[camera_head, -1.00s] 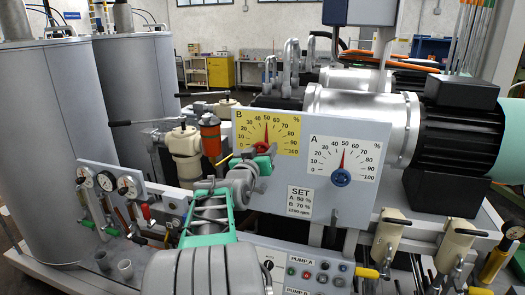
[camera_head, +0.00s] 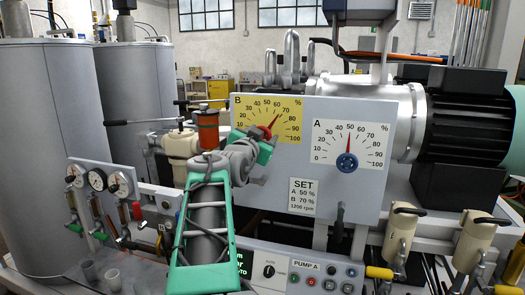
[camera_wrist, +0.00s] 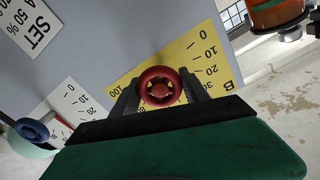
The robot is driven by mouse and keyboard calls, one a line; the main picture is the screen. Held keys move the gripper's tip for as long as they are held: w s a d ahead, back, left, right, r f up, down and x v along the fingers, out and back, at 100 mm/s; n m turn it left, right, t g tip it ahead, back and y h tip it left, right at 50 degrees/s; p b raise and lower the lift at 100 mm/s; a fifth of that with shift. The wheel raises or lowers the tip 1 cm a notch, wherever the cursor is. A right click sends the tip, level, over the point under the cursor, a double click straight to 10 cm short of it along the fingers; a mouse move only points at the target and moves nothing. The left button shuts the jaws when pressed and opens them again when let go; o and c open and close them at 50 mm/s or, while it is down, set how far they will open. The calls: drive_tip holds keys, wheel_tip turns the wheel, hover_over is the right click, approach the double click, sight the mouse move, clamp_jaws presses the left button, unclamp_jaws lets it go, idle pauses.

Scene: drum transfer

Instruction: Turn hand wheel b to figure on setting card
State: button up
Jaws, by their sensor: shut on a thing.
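Hand wheel b (camera_wrist: 160,88) is red and sits below the yellow B dial (camera_head: 292,102). In the wrist view it lies between the two dark fingers of my gripper (camera_wrist: 161,90), which is shut on it. In the head view my gripper (camera_head: 258,141) covers most of the wheel and the dial's lower left. The red B needle (camera_head: 274,121) leans right of upright, pointing between 60 and 70. The setting card (camera_head: 303,197) reads SET, A 50 %, B 70 %, 1200 rpm.
The white A dial (camera_head: 375,135) with its blue wheel (camera_head: 346,163) is right of B, its needle near 50. An orange-topped valve (camera_head: 208,130) stands left of my gripper. Gauges (camera_head: 97,180) are at lower left, pump buttons (camera_head: 311,283) below.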

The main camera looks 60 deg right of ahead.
drive_tip(key=shift+f+m+b, duration=0.15)
drive_tip(key=shift+m+b, duration=0.35)
drive_tip(key=shift+b, duration=0.15)
drive_tip(key=o, duration=1.4)
drive_tip(key=shift+c, duration=0.2)
drive_tip(key=s+a+b, duration=0.1)
drive_tip(key=a+b, duration=0.1)
drive_tip(key=a, duration=0.5)
drive_tip(key=shift+s+a, duration=0.15)
drive_tip(key=shift+a, duration=0.2)
